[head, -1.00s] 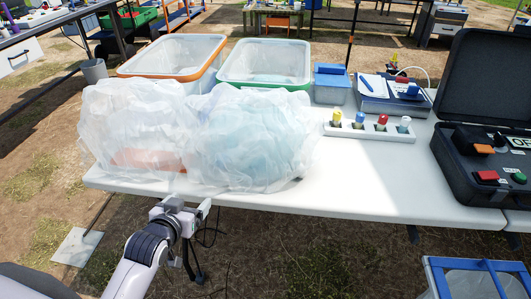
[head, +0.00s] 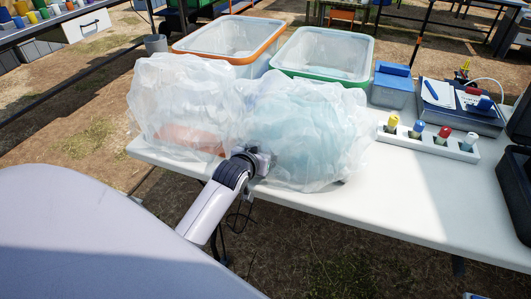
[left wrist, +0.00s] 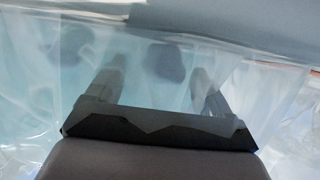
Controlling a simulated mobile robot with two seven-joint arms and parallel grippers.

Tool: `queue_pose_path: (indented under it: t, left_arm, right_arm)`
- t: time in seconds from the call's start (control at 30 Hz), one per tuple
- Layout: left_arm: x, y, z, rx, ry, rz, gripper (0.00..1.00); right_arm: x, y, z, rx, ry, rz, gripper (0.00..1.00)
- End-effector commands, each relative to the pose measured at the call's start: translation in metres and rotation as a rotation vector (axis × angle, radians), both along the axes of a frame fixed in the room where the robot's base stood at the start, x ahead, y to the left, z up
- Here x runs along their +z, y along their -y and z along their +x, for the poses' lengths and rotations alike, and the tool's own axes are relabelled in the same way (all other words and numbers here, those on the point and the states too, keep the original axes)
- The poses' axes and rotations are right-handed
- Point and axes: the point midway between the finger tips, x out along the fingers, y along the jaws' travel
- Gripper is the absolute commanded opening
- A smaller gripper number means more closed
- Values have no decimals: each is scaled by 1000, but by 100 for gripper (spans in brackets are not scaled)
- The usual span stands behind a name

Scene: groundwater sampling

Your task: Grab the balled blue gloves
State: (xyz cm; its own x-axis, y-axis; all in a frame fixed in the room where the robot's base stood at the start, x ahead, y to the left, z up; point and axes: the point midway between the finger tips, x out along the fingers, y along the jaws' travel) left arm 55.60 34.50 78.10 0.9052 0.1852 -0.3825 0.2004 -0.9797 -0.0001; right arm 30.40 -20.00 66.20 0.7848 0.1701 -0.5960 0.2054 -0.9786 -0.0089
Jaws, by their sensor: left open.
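No balled blue gloves show clearly. A translucent bag with pale blue contents (head: 310,125) stands at the front of the white table. My left gripper (head: 266,160) is at its front left side, its fingertips hidden by or against the plastic in the head view. In the left wrist view the open left gripper (left wrist: 157,88) has its two fingers apart, blurred behind a pale blue-tinted film. A dark blurred shape (left wrist: 167,62) shows between and beyond the fingers; I cannot tell what it is. My right gripper is out of view.
A second translucent bag (head: 180,100) with something orange low inside stands left of it. Behind are an orange-rimmed bin (head: 271,47) and a green-rimmed bin (head: 371,55). A white rack (head: 455,151) with coloured-cap bottles is at right. The white table (head: 420,210) is bare at front right.

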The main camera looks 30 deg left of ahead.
Motion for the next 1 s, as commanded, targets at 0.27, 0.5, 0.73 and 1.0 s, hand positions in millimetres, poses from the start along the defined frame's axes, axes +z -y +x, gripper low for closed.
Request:
queue_pose_path:
  t: [0.27, 0.5, 0.73, 1.0]
  left_arm:
    - [-6, -3, 14, 0, 0, 0, 81]
    - [-6, -3, 14, 0, 0, 0, 65]
    - [-6, -3, 14, 0, 0, 0, 26]
    - [-5, -3, 14, 0, 0, 0, 26]
  right_arm:
    - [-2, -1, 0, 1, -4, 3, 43]
    - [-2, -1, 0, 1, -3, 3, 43]
    - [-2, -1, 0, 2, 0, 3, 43]
    - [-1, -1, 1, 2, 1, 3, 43]
